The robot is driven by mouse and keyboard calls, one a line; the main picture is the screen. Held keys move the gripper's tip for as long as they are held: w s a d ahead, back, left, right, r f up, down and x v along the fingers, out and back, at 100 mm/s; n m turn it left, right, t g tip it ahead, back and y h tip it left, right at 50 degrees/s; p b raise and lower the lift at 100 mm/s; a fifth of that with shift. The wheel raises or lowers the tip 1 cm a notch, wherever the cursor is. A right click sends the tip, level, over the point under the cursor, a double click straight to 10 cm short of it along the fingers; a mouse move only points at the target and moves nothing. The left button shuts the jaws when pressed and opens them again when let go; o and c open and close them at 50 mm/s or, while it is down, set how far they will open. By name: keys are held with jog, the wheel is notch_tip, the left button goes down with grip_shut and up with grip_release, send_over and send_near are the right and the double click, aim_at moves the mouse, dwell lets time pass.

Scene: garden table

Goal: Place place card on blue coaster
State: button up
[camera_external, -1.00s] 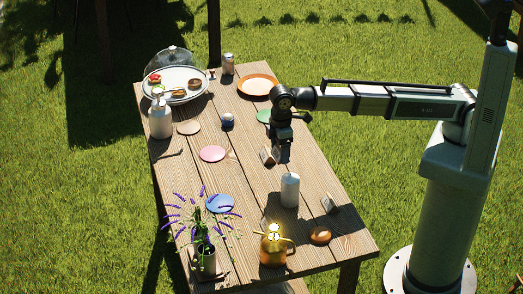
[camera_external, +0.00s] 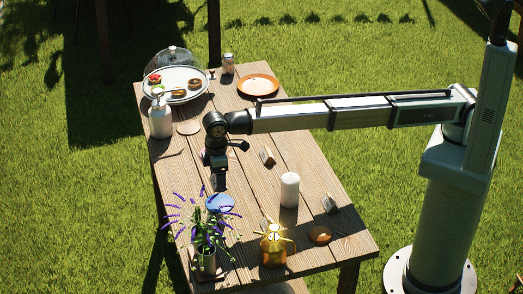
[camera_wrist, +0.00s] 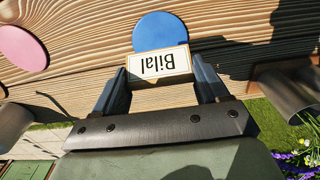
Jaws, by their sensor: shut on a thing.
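A white place card (camera_wrist: 161,65) with a tan border and the name "Bilal", upside down in the wrist view, is held between the two fingertips of my gripper (camera_wrist: 162,75). In the external view my gripper (camera_external: 217,186) points down above the table, just behind the blue coaster; the card is hard to make out there. The round blue coaster (camera_wrist: 160,27) lies flat, showing beyond the card, which covers its near edge in the wrist view. It also shows in the external view (camera_external: 221,203), with lavender stems crossing it. The coaster looks empty.
A potted lavender (camera_external: 206,262) stands close to the coaster. A white candle (camera_external: 290,191), an amber pot (camera_external: 273,250) and a brown round item (camera_external: 320,235) stand to the right. Other cards stand nearby (camera_external: 267,157) (camera_external: 329,204). A pink coaster (camera_wrist: 22,48) shows in the wrist view.

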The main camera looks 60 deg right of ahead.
aim_at(220, 203)
jog(key=shift+f, duration=3.8)
jog(key=shift+f, duration=0.1)
jog(key=o, duration=1)
jog(key=shift+o, duration=0.2)
notch_tip(220, 203, up, 12)
jog(key=shift+r, duration=0.1)
